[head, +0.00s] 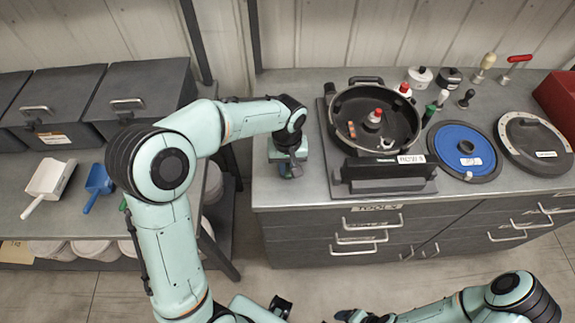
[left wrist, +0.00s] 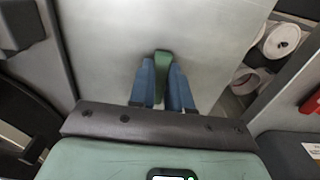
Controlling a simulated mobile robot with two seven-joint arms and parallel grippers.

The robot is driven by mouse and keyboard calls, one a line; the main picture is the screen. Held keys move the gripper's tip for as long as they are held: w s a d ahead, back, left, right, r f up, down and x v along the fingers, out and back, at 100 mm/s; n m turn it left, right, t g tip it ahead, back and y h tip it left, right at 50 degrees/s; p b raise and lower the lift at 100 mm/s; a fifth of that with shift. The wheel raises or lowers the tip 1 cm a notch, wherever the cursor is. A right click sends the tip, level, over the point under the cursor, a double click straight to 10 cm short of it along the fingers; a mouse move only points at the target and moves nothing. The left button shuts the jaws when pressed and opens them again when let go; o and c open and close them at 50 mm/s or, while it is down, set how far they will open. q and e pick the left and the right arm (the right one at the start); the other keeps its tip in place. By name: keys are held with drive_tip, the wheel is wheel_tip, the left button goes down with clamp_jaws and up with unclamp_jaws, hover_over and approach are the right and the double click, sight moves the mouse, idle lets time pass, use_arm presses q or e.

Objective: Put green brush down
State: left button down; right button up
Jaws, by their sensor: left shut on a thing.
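My left gripper (head: 290,168) is over the bare left end of the metal workbench (head: 340,202), left of the black seed meter housing (head: 347,125). In the left wrist view its blue fingers (left wrist: 162,82) are shut on the green brush (left wrist: 163,62). Only a short green end of the brush shows between the fingers; the rest is hidden. Whether the brush touches the bench top cannot be told. In the head view the brush is hidden by the hand.
A blue disc (head: 452,138) and a dark round cover (head: 528,134) lie right of the housing. Left, across a gap, a lower shelf holds a white scoop (head: 52,178) and a blue scoop (head: 97,181).

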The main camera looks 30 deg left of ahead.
sight(288, 170)
use_arm(q)
drive_tip(key=c, duration=1.5)
unclamp_jaws()
drive_tip(key=shift+f, duration=0.2)
drive_tip(key=o, duration=0.4)
drive_tip(key=shift+r, duration=0.1)
use_arm(e)
drive_tip(key=shift+f, duration=0.1)
use_arm(q)
drive_tip(key=shift+r, duration=0.15)
wheel_tip(288, 170, up, 12)
drive_tip(key=shift+p, duration=0.75)
use_arm(e)
drive_tip(key=shift+w+r, duration=0.7)
drive_tip(key=shift+r, duration=0.35)
